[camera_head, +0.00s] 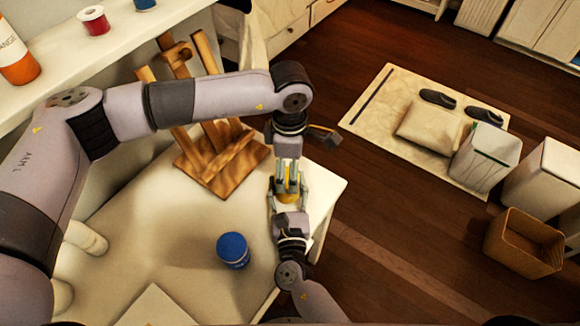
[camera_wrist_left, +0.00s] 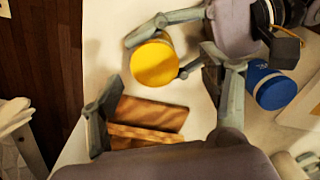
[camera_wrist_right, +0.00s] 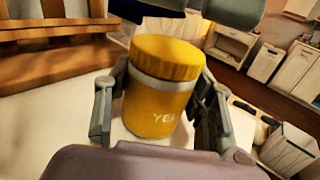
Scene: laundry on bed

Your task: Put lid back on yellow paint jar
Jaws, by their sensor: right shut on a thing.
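The yellow paint jar (camera_wrist_right: 155,110) stands upright near the table's right edge; it also shows in the head view (camera_head: 288,198). Its yellow lid (camera_wrist_right: 166,58) sits on top, above a grey band, and looks level. Whether it is fully seated I cannot tell. The lid's round top shows in the left wrist view (camera_wrist_left: 153,64). My right gripper (camera_wrist_right: 160,112) is shut on the jar's body, one finger on each side. My left gripper (camera_head: 290,178) is just beyond the jar, above it, with its fingers spread (camera_wrist_left: 160,80) and nothing between them.
A blue jar (camera_head: 233,251) stands on the white table (camera_head: 150,240), left of my right gripper. A wooden easel (camera_head: 215,158) stands at the back, close to my left arm. A shelf (camera_head: 90,50) with paint containers runs along the upper left. The table's right edge is close.

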